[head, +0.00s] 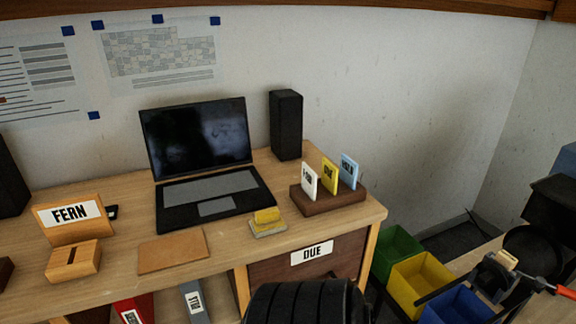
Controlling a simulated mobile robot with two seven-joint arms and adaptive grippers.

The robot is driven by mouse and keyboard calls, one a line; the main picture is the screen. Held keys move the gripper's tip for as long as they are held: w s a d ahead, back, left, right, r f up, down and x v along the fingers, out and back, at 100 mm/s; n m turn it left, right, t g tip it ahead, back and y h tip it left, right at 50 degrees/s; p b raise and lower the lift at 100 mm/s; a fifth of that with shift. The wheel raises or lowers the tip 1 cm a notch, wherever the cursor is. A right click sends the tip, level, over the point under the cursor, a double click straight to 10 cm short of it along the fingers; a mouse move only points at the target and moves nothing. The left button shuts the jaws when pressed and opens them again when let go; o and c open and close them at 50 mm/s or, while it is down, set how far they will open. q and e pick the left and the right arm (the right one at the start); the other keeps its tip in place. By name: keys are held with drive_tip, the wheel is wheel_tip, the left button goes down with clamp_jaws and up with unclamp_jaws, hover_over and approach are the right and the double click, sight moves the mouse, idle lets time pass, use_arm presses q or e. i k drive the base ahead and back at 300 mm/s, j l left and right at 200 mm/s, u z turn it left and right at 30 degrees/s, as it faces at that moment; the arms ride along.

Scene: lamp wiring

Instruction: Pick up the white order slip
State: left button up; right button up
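A white slip (309,182) with dark lettering stands upright in a dark brown wooden holder (330,202) near the right end of the desk. It is the leftmost of three upright slips. A yellow slip (329,175) stands in the middle and a light blue slip (349,170) at the right. The lower edges of the slips are hidden in the holder.
A laptop (208,185), a sticky-note stack (267,219) and a speaker (286,125) are near the holder. A DUE drawer (310,253) lies below. A black ribbed shape (308,303) rises at the bottom edge. Green, yellow (420,280) and blue bins stand right.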

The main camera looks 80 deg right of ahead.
sight(308, 178)
drive_tip(key=z, duration=2.7)
